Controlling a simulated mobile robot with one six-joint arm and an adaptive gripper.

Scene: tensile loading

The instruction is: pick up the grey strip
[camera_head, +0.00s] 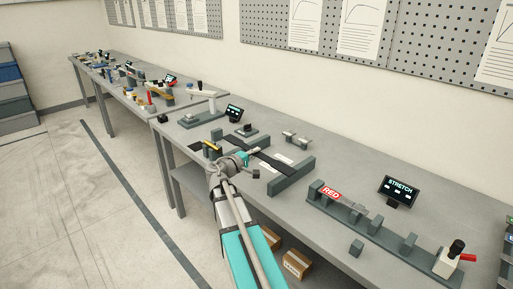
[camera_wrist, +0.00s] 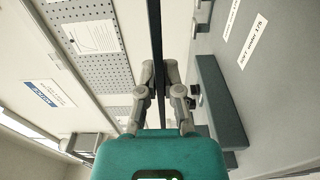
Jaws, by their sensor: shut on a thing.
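My gripper (camera_wrist: 159,76) is shut on a long, thin dark grey strip (camera_wrist: 157,35) in the wrist view. The strip passes between the two fingers and runs up to the top edge of that view. In the head view my gripper (camera_head: 254,151) is over the bench, beside the grey block rack. A dark strip (camera_head: 271,160) reaches from it toward the right; part of it is hidden by my wrist. From these views I cannot tell whether the held strip touches the rack or bench.
A long grey block (camera_head: 292,178) lies close on the right, and it also shows in the wrist view (camera_wrist: 215,95). Further right stand a row fixture with a RED label (camera_head: 330,193) and a STRETCH display (camera_head: 399,190). A small display (camera_head: 234,112) stands behind. The wall has pegboards.

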